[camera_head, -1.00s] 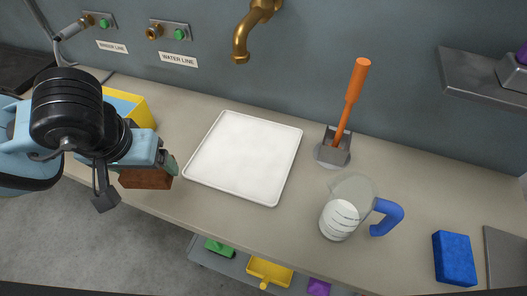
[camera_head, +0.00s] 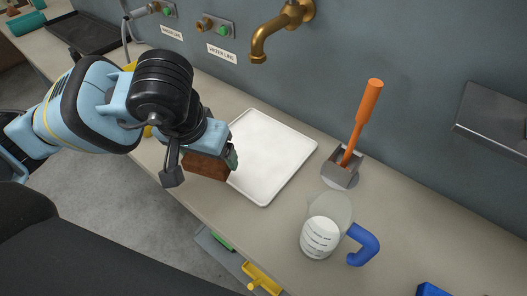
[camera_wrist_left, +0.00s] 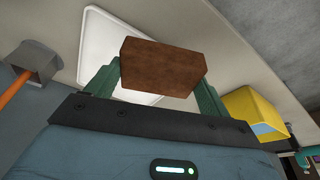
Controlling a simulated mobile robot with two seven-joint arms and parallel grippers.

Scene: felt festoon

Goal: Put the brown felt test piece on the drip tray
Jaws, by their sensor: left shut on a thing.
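The brown felt test piece (camera_head: 206,165) is a small brown block. My left gripper (camera_head: 229,157) is shut on it and holds it at the left edge of the drip tray, seemingly above the counter's front part. In the left wrist view the brown piece (camera_wrist_left: 163,67) sits between the two green fingertips (camera_wrist_left: 160,82). The drip tray (camera_head: 270,155) is a flat white tray with a raised rim, lying empty on the counter; part of its left side is hidden behind my gripper. It also shows behind the piece in the left wrist view (camera_wrist_left: 100,45). My right gripper is not in view.
A grey holder (camera_head: 341,174) with an orange-handled tool (camera_head: 366,107) stands right of the tray. A measuring jug (camera_head: 322,232) with a blue handle stands in front of it. A brass tap (camera_head: 272,36) overhangs the back. A yellow bin (camera_wrist_left: 252,112) shows in the left wrist view.

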